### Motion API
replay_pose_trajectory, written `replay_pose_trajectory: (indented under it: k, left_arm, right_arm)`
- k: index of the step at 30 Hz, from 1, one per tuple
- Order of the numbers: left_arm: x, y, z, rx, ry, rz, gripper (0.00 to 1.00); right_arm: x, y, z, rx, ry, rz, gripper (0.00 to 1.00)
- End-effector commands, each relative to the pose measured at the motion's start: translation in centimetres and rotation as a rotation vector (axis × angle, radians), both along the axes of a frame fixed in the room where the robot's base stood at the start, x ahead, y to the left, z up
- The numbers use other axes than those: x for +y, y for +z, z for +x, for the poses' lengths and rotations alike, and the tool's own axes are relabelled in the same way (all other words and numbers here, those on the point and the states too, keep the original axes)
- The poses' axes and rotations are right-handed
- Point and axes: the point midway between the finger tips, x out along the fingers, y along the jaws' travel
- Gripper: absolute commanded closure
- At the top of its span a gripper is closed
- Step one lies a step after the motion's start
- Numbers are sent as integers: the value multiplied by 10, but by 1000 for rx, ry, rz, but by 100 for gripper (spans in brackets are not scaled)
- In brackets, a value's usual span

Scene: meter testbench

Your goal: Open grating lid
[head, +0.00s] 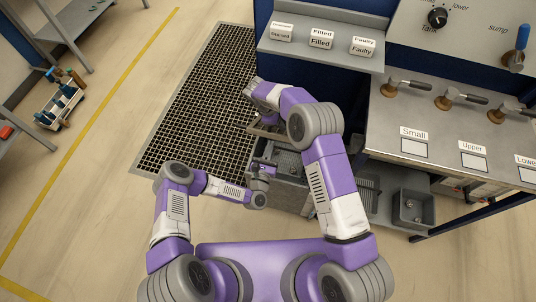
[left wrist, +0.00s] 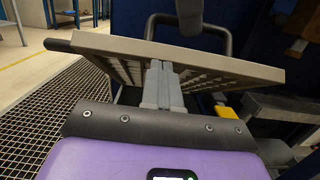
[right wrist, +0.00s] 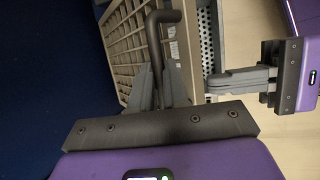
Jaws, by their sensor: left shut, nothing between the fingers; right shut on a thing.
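The grating lid (left wrist: 225,64) is tilted up, with its ribbed underside facing my left gripper in the left wrist view. The lid (right wrist: 126,50) also shows in the right wrist view, with a dark bar handle (right wrist: 157,45) on it. My right gripper (right wrist: 158,88) is shut on this handle. My left gripper (left wrist: 162,78) is shut and empty close to the lid's underside; I cannot tell whether it touches. It also shows in the right wrist view (right wrist: 222,84). In the head view my right arm partly hides the lid, above the grey box (head: 290,165).
A dark floor grate (head: 195,105) lies left of the box. The bench (head: 445,135) with several taps stands at right, with a shelf of labels (head: 322,42) behind. A grey bin (head: 413,208) sits on the lower shelf.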

Motion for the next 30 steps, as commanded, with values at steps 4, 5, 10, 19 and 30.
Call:
replay_pose_trajectory:
  k: [4, 5, 10, 19, 30]
  left_arm:
    - [0, 0, 1, 1, 0, 0, 100]
    - [0, 0, 0, 1, 0, 0, 100]
    - [0, 1, 1, 2, 0, 1, 100]
    - [-3, 21, 13, 55, 1, 18, 100]
    - [-4, 23, 15, 46, 2, 18, 100]
  right_arm:
    - [-6, -4, 3, -6, 2, -7, 100]
    - [-6, -4, 3, -6, 2, -7, 100]
    - [-6, -4, 3, -6, 2, -7, 100]
    - [-5, -6, 1, 0, 3, -5, 100]
    - [-3, -7, -2, 10, 1, -2, 62]
